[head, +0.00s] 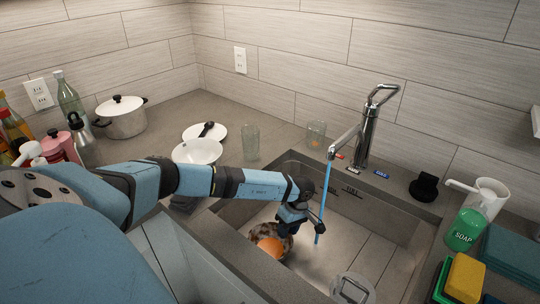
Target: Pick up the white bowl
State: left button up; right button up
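The white bowl (197,150) stands on the counter left of the sink, just behind my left forearm, which hides its lower front edge. My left gripper (301,232) is over the sink basin, to the right of and nearer than the bowl, and apart from it. My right gripper is out of view.
A white plate (205,132) with a dark utensil lies behind the bowl. Glasses (251,142) stand to its right. Water runs from the faucet (366,132) beside my gripper. An orange item (270,247) lies in the sink (385,230). A pot (124,119) stands left.

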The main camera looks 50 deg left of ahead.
pick_arm(q)
jog(key=shift+s+a+f, duration=0.1)
jog(key=shift+s+f, duration=0.1)
jog(key=shift+f, duration=0.4)
grip_shut()
jog(key=shift+r, duration=0.1)
